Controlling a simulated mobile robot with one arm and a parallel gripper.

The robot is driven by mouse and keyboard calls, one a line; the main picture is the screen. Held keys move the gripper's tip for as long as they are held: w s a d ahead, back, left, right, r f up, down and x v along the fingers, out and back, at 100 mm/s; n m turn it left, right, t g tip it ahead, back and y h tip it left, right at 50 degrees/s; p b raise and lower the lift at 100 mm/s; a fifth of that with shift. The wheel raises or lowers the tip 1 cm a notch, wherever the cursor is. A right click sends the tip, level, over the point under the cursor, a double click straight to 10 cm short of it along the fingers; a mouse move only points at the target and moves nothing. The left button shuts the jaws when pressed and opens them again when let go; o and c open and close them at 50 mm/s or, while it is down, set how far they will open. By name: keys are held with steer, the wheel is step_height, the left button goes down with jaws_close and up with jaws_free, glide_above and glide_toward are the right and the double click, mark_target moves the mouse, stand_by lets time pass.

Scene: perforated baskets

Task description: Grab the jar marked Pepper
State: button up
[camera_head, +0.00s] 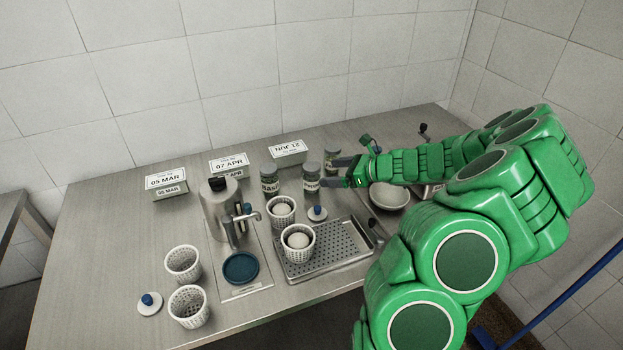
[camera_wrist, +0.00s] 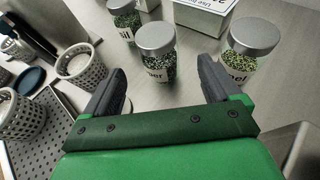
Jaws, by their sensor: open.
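The Pepper jar (camera_head: 311,182), glass with a grey lid and white label, stands upright on the steel table in the head view. In the wrist view the same jar (camera_wrist: 158,62) shows dark contents and the end of its label. My gripper (camera_head: 334,172) is open, low over the table to the right of this jar. In the wrist view the open fingers (camera_wrist: 161,66) point toward it, one on each side of its line, with visible gaps. I cannot tell how far the tips reach past its near side.
A Basil jar (camera_head: 269,182) stands left of the Pepper jar. A third jar, its label ending in "nel" (camera_wrist: 248,62), stands close to my right finger in the wrist view. A date box (camera_head: 289,152) is behind. White perforated baskets (camera_head: 281,212) and a drip tray (camera_head: 335,262) lie in front.

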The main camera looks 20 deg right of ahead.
mark_target(320, 174)
steer(key=shift+x, duration=3.95)
steer(key=shift+a, duration=0.1)
steer(key=c, duration=1.2)
